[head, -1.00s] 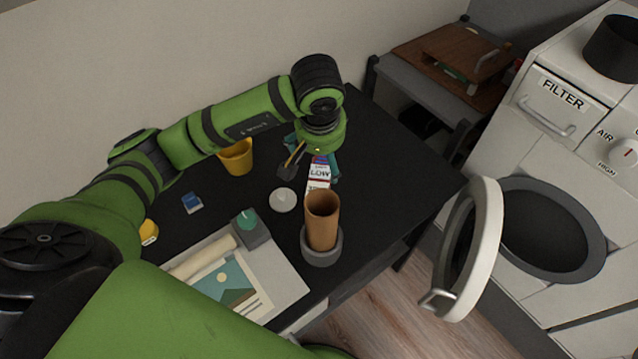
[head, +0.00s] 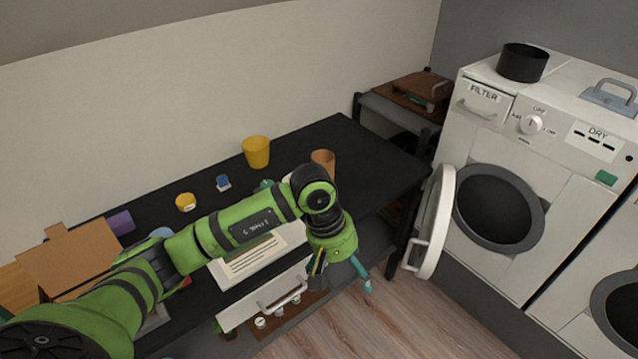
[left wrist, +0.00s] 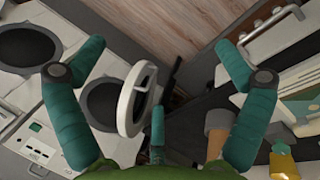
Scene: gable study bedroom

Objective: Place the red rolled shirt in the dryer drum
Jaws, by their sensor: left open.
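I cannot make out a red rolled shirt; only a small red patch (head: 186,282) shows beside my left arm, too little to identify. The white dryer (head: 530,165) stands at the right. Its round door (head: 436,222) is swung open to the left, and its dark drum (head: 498,208) is exposed. In the left wrist view the drum (left wrist: 103,104) and open door (left wrist: 137,98) show between my fingers. My left gripper (head: 343,277) points down past the front of the black table, apart from the door. Its teal fingers (left wrist: 160,45) are spread and empty. My right gripper is not in view.
The black table (head: 375,150) holds a yellow cup (head: 256,152), a brown cylinder (head: 323,162), a blue item (head: 223,183) and a cardboard box (head: 70,260). A white drawer front with a handle (head: 283,292) is below. Wooden floor (head: 350,325) between table and dryer is clear.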

